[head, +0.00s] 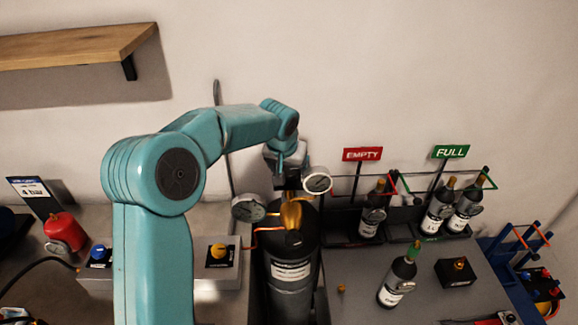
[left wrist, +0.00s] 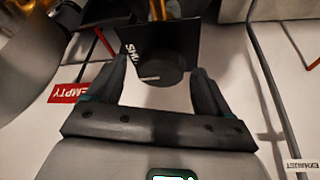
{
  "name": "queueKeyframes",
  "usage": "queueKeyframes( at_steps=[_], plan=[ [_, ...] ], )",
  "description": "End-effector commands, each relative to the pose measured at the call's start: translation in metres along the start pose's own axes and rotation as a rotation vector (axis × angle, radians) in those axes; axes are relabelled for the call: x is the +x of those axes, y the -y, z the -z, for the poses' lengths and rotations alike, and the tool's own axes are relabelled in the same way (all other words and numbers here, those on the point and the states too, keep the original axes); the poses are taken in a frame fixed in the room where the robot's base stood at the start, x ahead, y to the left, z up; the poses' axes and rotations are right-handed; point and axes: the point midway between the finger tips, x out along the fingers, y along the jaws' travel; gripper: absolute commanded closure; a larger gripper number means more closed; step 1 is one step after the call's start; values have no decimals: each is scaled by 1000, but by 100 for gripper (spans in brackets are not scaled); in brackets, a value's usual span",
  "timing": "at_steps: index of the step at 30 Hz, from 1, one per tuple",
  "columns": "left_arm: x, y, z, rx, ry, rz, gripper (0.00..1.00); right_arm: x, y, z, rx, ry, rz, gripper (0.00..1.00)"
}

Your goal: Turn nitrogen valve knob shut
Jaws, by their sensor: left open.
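The nitrogen cylinder (head: 293,250) is dark with a white label and stands upright at the middle of the head view. A brass regulator (head: 291,214) sits on top, with two round gauges, right (head: 317,180) and left (head: 249,208). My left gripper (head: 291,185) is above the regulator. In the left wrist view, a black round knob (left wrist: 163,72) with a white line lies between the open fingers of that gripper (left wrist: 158,68), apparently without touching either. A black plate (left wrist: 186,38) behind it has partly hidden white lettering. The knob cannot be made out in the head view. My right gripper is out of view.
A rack with bottles (head: 373,210) under a red EMPTY sign (head: 362,154) and green FULL sign (head: 451,151) stands close on the right. A loose bottle (head: 397,275) stands on the bench. A yellow-knob box (head: 217,252) is left of the cylinder.

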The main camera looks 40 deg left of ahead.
Motion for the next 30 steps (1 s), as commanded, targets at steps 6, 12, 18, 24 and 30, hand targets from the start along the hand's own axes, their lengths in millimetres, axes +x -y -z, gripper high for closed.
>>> queueKeyframes(
  at_steps=[6, 12, 18, 24, 30],
  plan=[
    [0, 0, 0, 0, 0, 0, 59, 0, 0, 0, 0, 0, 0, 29],
    [-1, 0, 0, 11, 0, -4, 76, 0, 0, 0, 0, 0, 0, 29],
    [-1, 1, 0, 103, 1, -43, 76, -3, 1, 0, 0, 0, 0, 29],
    [-1, 1, 0, 124, -1, -51, 76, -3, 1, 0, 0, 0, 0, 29],
    [-1, 1, 1, 124, -2, -51, 23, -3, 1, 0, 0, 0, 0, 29]
  ],
)
